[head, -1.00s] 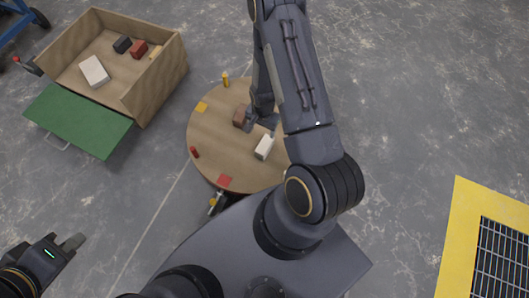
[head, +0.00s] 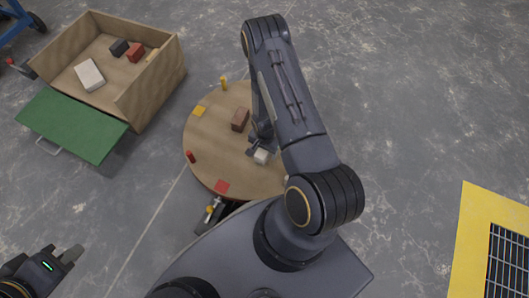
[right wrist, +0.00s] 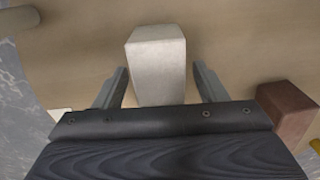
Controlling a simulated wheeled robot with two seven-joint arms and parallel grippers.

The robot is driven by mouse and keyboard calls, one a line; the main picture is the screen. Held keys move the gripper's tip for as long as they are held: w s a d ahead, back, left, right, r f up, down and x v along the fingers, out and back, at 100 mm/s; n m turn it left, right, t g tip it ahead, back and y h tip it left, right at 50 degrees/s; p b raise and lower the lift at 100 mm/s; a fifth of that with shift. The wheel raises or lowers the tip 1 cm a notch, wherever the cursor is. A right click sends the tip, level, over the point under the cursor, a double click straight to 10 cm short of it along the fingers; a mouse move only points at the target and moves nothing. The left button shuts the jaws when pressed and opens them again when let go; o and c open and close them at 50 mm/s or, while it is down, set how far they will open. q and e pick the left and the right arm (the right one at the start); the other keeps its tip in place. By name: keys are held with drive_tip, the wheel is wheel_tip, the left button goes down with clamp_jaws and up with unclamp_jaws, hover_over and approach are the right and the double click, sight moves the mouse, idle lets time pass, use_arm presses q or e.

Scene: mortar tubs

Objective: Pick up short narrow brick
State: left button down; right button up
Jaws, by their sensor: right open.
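A pale short brick (head: 262,157) lies on the round wooden table (head: 215,168). My right gripper (head: 257,147) is open right at it and partly covers it in the head view. In the right wrist view the pale brick (right wrist: 157,65) stands between and ahead of the two open fingers (right wrist: 160,88), with a gap on both sides. A red-brown brick (head: 240,119) lies farther back on the table; it also shows at the right of the right wrist view (right wrist: 287,112). My left gripper (head: 70,256) is at the lower left, far from the table; its opening is unclear.
A wooden box (head: 150,95) with several bricks and a green flap (head: 70,125) stands left. A yellow-bordered panel (head: 470,240) is right.

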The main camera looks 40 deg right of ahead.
drive_tip(key=shift+c, duration=0.2)
drive_tip(key=shift+r, duration=0.1)
drive_tip(key=c, duration=1.2)
drive_tip(key=shift+c, duration=0.6)
drive_tip(key=shift+r, duration=0.1)
